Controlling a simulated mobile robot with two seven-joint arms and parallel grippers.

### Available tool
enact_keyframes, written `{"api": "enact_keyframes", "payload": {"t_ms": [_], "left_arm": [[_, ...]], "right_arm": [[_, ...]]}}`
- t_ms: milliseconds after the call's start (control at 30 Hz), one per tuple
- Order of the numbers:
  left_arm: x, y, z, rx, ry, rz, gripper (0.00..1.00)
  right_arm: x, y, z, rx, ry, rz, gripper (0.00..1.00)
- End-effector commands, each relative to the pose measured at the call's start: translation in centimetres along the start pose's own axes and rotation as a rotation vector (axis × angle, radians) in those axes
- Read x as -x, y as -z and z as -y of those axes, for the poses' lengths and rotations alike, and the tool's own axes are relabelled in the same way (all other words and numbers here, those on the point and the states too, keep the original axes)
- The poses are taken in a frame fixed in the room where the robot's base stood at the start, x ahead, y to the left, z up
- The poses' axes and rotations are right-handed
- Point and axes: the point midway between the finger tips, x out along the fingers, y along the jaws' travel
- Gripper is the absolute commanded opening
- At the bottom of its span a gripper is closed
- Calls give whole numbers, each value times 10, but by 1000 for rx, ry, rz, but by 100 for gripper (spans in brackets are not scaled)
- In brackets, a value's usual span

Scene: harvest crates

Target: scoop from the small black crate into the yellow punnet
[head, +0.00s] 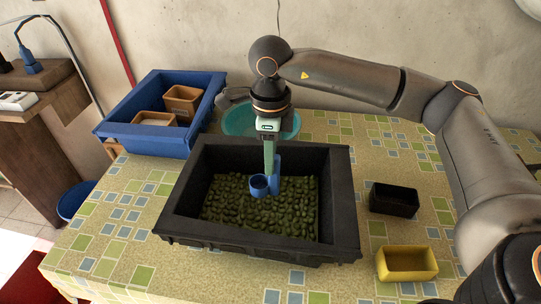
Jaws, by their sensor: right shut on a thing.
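The black crate (340,205) stands in the middle of the table, with a layer of small dark green produce (270,215) in it. My right gripper (269,150) is above the crate, pointing down, and is shut on the blue scoop (274,177). The scoop's round cup is low inside the crate, at or just above the produce; I cannot tell whether it touches or holds any. The yellow punnet (407,263) stands at the front right of the table and looks empty. My left gripper is not in view.
A small black punnet (393,200) stands behind the yellow one. A blue crate (170,78) with brown punnets (182,101) stands at the back left. A teal bowl (238,122) is behind the black crate. Patterned tabletop is free between crate and punnets.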

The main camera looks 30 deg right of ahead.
Motion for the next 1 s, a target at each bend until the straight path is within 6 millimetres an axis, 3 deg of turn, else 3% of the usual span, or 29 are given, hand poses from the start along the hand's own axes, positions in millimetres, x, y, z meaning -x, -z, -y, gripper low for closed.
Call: {"api": "enact_keyframes", "payload": {"t_ms": [1000], "left_arm": [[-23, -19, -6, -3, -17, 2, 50]], "right_arm": [[-42, 0, 0, 1, 0, 1, 0]]}}
